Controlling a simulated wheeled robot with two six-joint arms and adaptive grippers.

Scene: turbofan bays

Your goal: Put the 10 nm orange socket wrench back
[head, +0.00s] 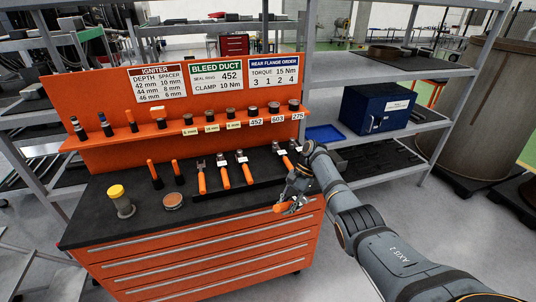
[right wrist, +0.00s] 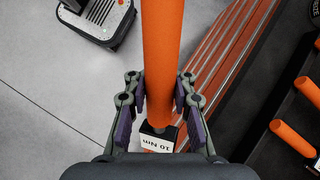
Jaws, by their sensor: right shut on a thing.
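My right gripper (head: 292,196) is shut around the orange handle of a wrench (head: 281,207), above the front right corner of the orange cabinet. In the right wrist view the gripper (right wrist: 160,88) has a finger on each side of the handle (right wrist: 163,45). The wrench's head is hidden by the gripper. A black holder (head: 237,189) on the cabinet top carries several orange-handled wrenches with white labels. My left gripper is not in view.
An orange back panel (head: 110,90) with signs and a shelf of sockets stands behind. A yellow-capped bottle (head: 121,203) and a round tin (head: 173,201) stand on the black cabinet top. A grey shelf unit (head: 385,72) with a blue box (head: 376,108) is at right.

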